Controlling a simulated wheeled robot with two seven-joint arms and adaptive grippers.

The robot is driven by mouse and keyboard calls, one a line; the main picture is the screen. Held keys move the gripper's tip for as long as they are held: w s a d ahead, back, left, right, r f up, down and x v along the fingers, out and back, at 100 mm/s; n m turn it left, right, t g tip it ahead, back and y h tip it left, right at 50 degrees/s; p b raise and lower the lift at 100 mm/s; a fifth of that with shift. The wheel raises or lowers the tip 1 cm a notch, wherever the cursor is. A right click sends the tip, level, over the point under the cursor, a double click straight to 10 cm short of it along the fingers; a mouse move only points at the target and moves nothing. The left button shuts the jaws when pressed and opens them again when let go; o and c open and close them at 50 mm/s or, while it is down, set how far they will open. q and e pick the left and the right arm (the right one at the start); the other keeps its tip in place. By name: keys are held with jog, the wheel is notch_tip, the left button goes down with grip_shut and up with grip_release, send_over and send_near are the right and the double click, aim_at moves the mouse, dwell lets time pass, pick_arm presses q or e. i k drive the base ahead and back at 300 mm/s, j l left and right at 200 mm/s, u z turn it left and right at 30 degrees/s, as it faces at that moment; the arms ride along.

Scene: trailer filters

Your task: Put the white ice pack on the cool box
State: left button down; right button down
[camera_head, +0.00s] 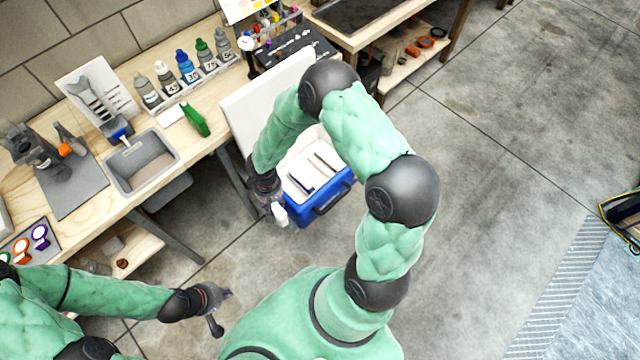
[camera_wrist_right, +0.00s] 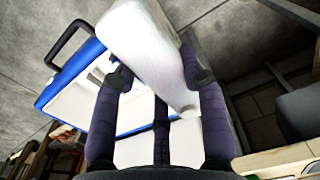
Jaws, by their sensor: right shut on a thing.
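The blue cool box (camera_head: 338,190) stands on the floor right of the workbench, its white lid (camera_head: 262,98) raised. Its white inside shows narrow dark slots or dividers. My right gripper (camera_head: 272,205) is shut on the white ice pack (camera_head: 279,215), at the box's near left edge in the head view. In the right wrist view the ice pack (camera_wrist_right: 150,55) sits tilted between the fingers, in front of part of the cool box (camera_wrist_right: 68,78). I cannot tell whether it touches the box. My left gripper (camera_head: 222,308) is open and empty over the floor.
The workbench (camera_head: 160,215) at left holds a grey tray (camera_head: 142,162), several bottles (camera_head: 187,66) and a green bottle (camera_head: 195,119). A second bench with a lower shelf (camera_head: 410,60) stands behind. The concrete floor (camera_head: 500,170) at right is clear.

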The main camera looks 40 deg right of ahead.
aim_at(312, 176)
jog(key=k+u, duration=0.1)
jog(key=u, duration=3.1)
jog(key=k+l+u, duration=0.2)
jog(key=k, duration=0.55)
jog(key=k+l+u, duration=0.2)
jog(key=k, duration=0.55)
jog(key=k+l, duration=0.1)
jog(key=k, duration=0.7)
jog(key=k+l, duration=0.1)
jog(key=k, duration=0.7)
jog(key=k+l, duration=0.1)
jog(key=k, duration=0.7)
jog(key=i, duration=0.5)
